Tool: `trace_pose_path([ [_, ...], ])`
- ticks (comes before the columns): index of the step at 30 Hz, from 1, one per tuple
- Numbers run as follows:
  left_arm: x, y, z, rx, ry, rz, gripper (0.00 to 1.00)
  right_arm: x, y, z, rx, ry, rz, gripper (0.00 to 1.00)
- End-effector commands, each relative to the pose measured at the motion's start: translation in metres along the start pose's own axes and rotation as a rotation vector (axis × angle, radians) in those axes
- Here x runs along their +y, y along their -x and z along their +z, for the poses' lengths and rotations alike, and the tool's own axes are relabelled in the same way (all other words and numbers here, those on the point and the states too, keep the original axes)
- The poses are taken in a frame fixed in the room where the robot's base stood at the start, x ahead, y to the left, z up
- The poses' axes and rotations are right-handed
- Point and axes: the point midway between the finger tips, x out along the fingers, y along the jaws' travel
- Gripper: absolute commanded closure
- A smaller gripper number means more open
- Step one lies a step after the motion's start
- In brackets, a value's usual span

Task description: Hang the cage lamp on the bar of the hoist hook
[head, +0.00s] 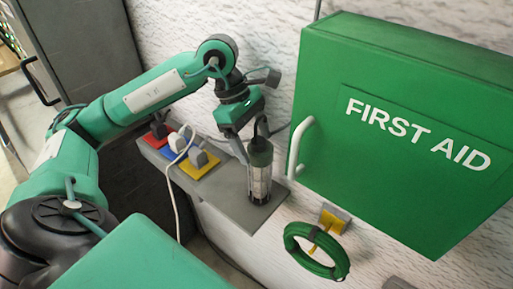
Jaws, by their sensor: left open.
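The cage lamp (260,174) stands upright on a grey wall shelf (222,183), left of the first aid cabinet. It has a dark top with a dark hook or handle above and a pale caged body. My left gripper (249,150) points down at the lamp's upper part and is open. One finger shows along the lamp's left side; the other is hidden or hard to tell from the lamp's dark top. I cannot tell whether the fingers touch the lamp. No hoist hook or bar can be made out. My right gripper is not in view.
A green first aid cabinet (400,130) with a white handle (298,146) juts out at the right. Red, blue and yellow sockets with plugs (198,160) and a white cable (172,190) occupy the shelf's left part. A green hose coil (316,250) hangs below on a yellow holder (334,218).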

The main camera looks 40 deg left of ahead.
Motion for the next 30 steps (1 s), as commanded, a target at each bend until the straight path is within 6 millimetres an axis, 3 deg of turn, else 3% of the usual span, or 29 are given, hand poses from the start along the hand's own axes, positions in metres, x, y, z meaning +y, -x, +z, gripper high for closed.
trace_pose_path([
  [6,0.001,0.045,0.0,-0.002,0.0,0.005,0.25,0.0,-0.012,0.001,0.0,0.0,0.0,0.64],
  [13,0.001,0.081,0.0,-0.002,0.001,0.003,0.25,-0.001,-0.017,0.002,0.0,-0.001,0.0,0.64],
  [19,0.0,0.095,0.0,-0.002,0.0,0.001,0.25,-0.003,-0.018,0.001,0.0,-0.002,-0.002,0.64],
  [30,0.0,0.097,0.0,-0.001,0.001,0.0,0.25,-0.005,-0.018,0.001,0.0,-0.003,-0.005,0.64],
])
